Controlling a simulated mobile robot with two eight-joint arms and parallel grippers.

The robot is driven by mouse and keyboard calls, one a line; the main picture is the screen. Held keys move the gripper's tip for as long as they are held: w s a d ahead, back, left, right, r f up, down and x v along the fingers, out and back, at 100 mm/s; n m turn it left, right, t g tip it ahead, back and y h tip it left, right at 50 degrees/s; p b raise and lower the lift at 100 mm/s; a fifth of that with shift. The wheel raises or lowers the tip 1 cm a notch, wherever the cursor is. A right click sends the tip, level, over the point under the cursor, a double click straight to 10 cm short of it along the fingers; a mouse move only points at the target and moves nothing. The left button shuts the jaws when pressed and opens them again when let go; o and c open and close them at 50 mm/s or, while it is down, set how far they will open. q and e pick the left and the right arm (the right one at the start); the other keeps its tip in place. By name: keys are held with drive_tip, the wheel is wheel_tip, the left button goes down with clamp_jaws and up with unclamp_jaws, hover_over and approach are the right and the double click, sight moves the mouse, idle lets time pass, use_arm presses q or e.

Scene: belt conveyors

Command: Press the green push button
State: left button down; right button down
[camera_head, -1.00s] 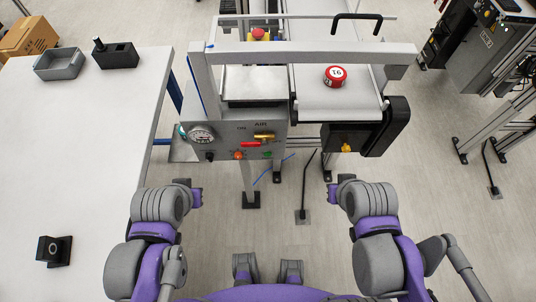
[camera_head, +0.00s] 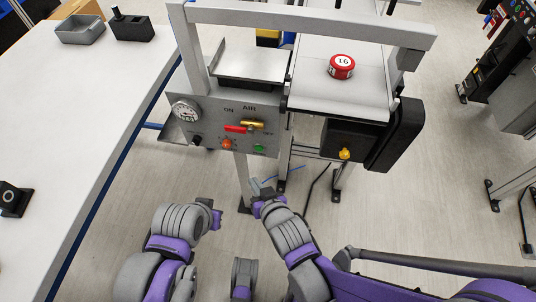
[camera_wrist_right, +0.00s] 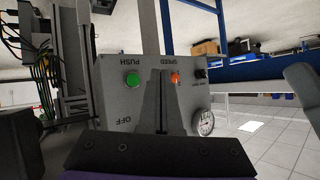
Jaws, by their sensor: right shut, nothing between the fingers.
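The green push button (camera_head: 259,148) is on the lower right of the grey control panel (camera_head: 210,132). In the right wrist view the green button (camera_wrist_right: 132,80) shows left of the fingers, beside the word PUSH, and nothing covers it. My right gripper (camera_head: 258,184) is below the panel, apart from the button. In the right wrist view my right gripper (camera_wrist_right: 163,72) is shut, with nothing between its fingers, and points at the panel. My left gripper (camera_head: 217,214) is low and left of the right one; its fingers cannot be made out.
The panel also carries an orange-red knob (camera_head: 227,144), a red-handled air valve (camera_head: 237,128) and a gauge (camera_head: 186,110). A conveyor (camera_head: 343,88) holds a red round item (camera_head: 341,67). A white table (camera_head: 85,105) stands at left. Open floor lies below the panel.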

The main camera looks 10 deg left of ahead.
sight(259, 148)
drive_tip(key=shift+s+a+f, duration=0.25)
drive_tip(key=shift+a+f, duration=0.05)
drive_tip(key=shift+a, duration=0.2)
drive_tip(key=shift+w, duration=0.15)
drive_tip(key=w+b, duration=0.2)
drive_tip(key=w, duration=0.6)
drive_tip(key=shift+w+d, duration=0.15)
drive_tip(key=shift+w, duration=0.1)
drive_tip(key=shift+w, duration=0.1)
idle(1.7)
drive_tip(key=shift+w+b, duration=0.3)
drive_tip(key=shift+w, duration=0.05)
